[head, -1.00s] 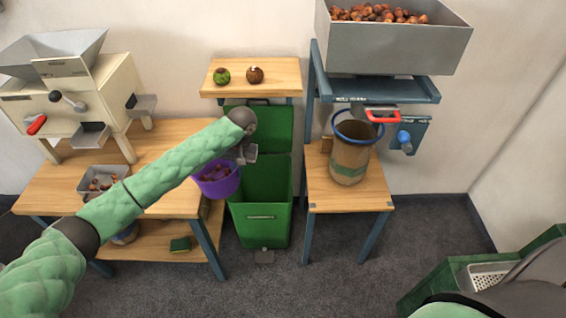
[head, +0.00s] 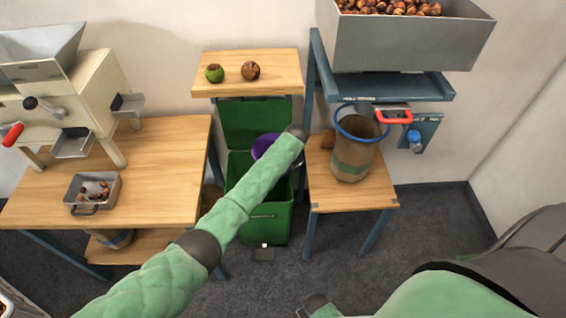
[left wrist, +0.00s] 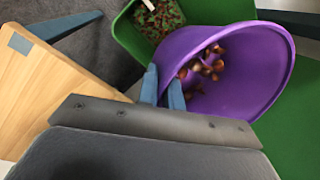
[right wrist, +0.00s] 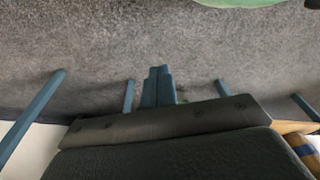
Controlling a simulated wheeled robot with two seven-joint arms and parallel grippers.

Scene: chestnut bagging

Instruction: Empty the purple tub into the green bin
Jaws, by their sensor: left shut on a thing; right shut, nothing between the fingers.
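The purple tub (head: 265,145) is over the green bin (head: 268,224), partly hidden behind my left arm in the head view. In the left wrist view the tub (left wrist: 262,50) is tilted, with several brown chestnuts (left wrist: 207,62) still inside. My left gripper (left wrist: 165,88) is shut on the tub's rim. The bin's opening (left wrist: 122,32) shows beside the tub, with reddish and green bits (left wrist: 162,16) inside. The bin's lid (head: 257,120) stands open at the back. My right gripper (right wrist: 157,88) is shut and empty, above the grey floor.
A shelf (head: 285,62) with a green and a brown ball-like item stands behind the bin. A table (head: 165,165) with a metal tray (head: 75,207) is left. A stand (head: 330,199) with a blue-rimmed bucket (head: 352,160) is close on the right.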

